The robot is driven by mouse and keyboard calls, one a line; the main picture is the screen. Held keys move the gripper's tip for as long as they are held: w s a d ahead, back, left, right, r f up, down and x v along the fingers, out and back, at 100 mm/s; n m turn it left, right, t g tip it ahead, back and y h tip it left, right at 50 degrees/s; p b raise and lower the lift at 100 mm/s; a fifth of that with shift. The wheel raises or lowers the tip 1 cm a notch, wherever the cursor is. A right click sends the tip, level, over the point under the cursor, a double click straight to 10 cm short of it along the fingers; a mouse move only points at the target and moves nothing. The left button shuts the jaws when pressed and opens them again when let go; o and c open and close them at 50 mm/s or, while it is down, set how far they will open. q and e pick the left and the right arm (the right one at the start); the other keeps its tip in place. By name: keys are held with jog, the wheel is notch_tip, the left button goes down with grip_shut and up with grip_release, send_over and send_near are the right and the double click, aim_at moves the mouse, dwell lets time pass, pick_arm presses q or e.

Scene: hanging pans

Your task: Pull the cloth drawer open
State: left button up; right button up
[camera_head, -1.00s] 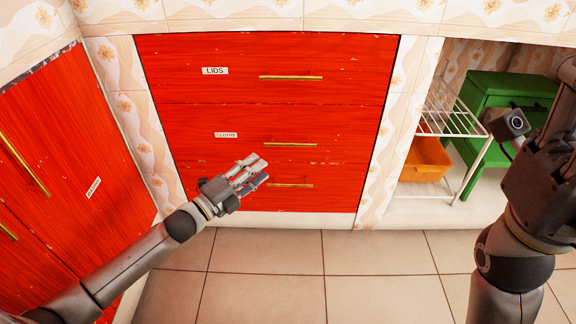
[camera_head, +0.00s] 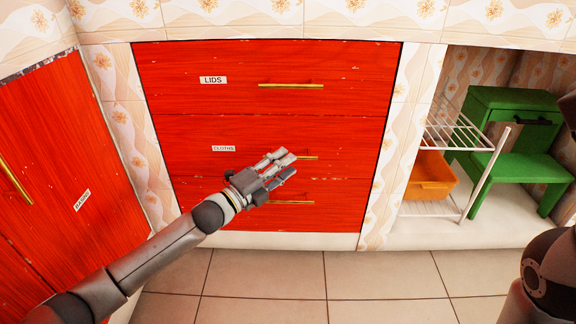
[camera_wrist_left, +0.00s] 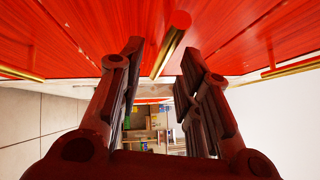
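The cloth drawer (camera_head: 190,145) is the middle red drawer, labelled CLOTHS, and its front is flush with the drawers above and below. Its brass handle (camera_head: 309,158) is partly hidden behind my left gripper (camera_head: 285,163). In the left wrist view, my left gripper (camera_wrist_left: 162,52) is open, and a brass handle (camera_wrist_left: 174,38) shows between its two spread fingertips. I cannot tell whether a finger touches it. My right gripper is out of view; only part of my right arm shows at the lower right.
The LIDS drawer (camera_head: 350,75) is above and another red drawer (camera_head: 335,212) below. Red cabinet fronts (camera_head: 75,165) stand at the left. At the right are a white wire rack (camera_head: 462,135), an orange bin (camera_head: 430,178) and a green stool (camera_head: 515,168). The tiled floor is clear.

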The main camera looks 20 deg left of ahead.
pick_arm(q)
jog(key=shift+b+x, duration=0.35)
jog(key=shift+x, duration=0.75)
grip_shut()
